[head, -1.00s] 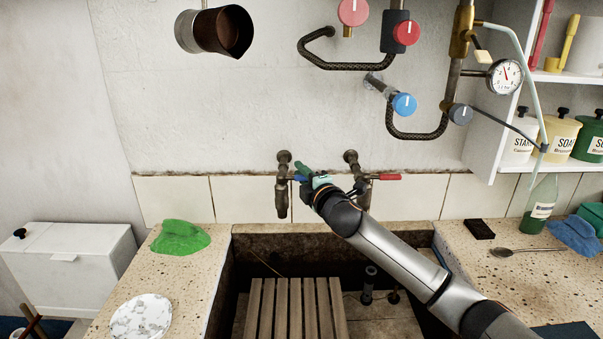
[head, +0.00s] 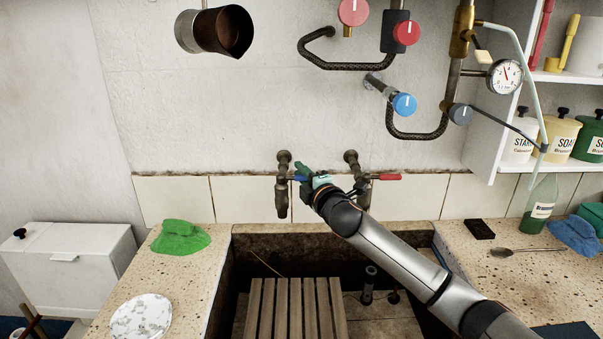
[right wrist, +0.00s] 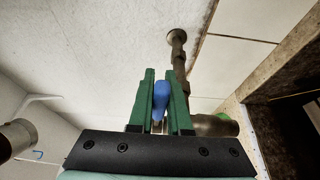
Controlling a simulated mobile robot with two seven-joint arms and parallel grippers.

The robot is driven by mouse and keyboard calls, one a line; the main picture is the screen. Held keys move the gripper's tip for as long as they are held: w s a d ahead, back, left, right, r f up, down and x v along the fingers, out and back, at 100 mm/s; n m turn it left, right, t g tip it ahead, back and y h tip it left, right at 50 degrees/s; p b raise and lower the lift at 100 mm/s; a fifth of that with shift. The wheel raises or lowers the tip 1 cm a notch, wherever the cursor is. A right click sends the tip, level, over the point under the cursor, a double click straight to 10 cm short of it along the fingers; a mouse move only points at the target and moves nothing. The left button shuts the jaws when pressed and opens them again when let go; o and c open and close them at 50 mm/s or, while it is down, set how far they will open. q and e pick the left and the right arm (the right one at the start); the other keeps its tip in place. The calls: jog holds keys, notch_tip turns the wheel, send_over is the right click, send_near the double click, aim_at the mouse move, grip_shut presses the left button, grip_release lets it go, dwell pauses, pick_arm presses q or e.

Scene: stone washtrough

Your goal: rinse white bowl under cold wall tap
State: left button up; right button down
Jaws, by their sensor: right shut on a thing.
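The cold wall tap (head: 282,198), with a blue lever, is the left one of two brown taps above the stone trough. My right gripper (head: 301,173) is at this lever. In the right wrist view its green fingers are shut on the blue lever (right wrist: 161,95), one on each side. A round white dish with grey patches (head: 141,317) lies on the left counter, apart from the gripper. It may be the white bowl, but it looks flat. No water shows under the tap spout. My left gripper is out of view.
A wooden slatted rack (head: 296,309) lies in the trough (head: 250,255). The red-handled tap (head: 387,177) is close beside my right gripper. A green cloth (head: 180,238) lies on the left counter. A bottle (head: 541,205) and spoon (head: 527,251) are on the right counter.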

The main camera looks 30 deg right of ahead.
dwell(0.4)
jog(key=shift+s+a+m+g+h, duration=0.1)
jog(key=shift+s+m+g+h, duration=0.2)
jog(key=shift+m+h, duration=0.4)
jog(key=shift+s+m+g+h, duration=0.25)
jog(key=shift+m+h, duration=0.2)
jog(key=shift+h, duration=0.5)
jog(key=shift+s+a+m+g+h, duration=0.1)
jog(key=shift+s+m+g+h, duration=0.2)
jog(key=shift+m+h, duration=0.4)
jog(key=c, duration=0.9)
grip_release()
jog(key=shift+o, duration=0.2)
jog(key=v, duration=1.2)
jog(key=shift+s+a, duration=0.15)
jog(key=shift+f, duration=0.15)
